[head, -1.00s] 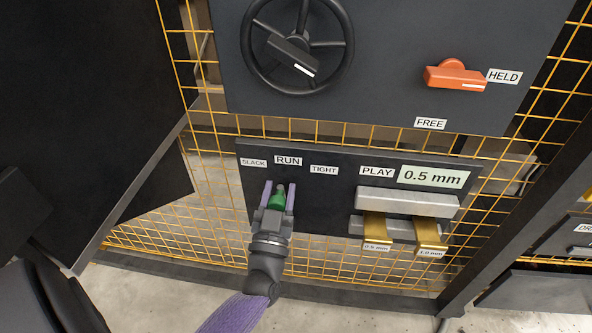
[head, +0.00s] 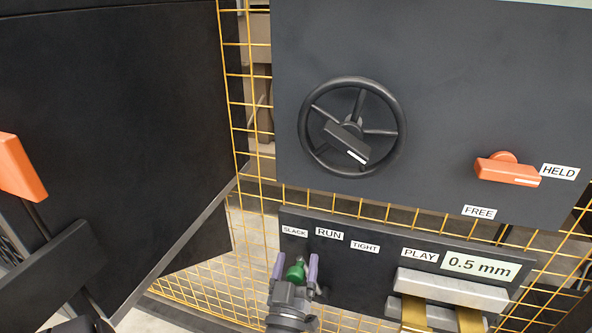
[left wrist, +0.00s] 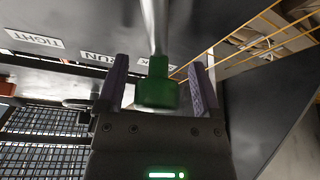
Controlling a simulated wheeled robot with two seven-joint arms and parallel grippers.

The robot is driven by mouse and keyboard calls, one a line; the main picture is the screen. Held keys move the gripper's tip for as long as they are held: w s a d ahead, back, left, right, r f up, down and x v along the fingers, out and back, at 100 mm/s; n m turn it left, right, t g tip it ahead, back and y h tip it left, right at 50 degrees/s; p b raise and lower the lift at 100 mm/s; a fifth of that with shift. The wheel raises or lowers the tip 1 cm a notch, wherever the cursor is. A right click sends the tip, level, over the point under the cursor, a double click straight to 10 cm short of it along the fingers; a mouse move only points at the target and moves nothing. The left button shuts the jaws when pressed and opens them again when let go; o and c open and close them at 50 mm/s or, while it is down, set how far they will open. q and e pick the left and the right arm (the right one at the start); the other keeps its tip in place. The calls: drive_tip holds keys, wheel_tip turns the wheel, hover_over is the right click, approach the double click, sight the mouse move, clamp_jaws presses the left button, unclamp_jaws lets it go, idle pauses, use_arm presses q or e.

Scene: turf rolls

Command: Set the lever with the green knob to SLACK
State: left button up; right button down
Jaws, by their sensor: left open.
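The green knob (head: 295,271) sits on a lever on the lower dark panel (head: 345,276); its metal shaft shows in the left wrist view (left wrist: 155,25). The knob appears below the SLACK label (head: 294,231), left of RUN (head: 329,234) and TIGHT (head: 365,247). In the left wrist view the shaft partly covers the SLACK label. My left gripper (head: 296,268) is open, its purple fingers on either side of the knob (left wrist: 157,92), with gaps visible on both sides. Whether the lever is fully at its end position I cannot tell. My right gripper is out of view.
Above are a black handwheel (head: 391,131) and an orange handle (head: 507,170) between HELD and FREE. A PLAY display reading 0.5 mm (head: 479,266) and a metal block (head: 450,290) with brass tabs are to the right. Yellow mesh (head: 237,90) surrounds the panels.

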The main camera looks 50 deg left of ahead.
use_arm(q)
drive_tip(key=p+v, duration=0.1)
drive_tip(key=v, duration=0.9)
drive_tip(key=shift+p, duration=0.35)
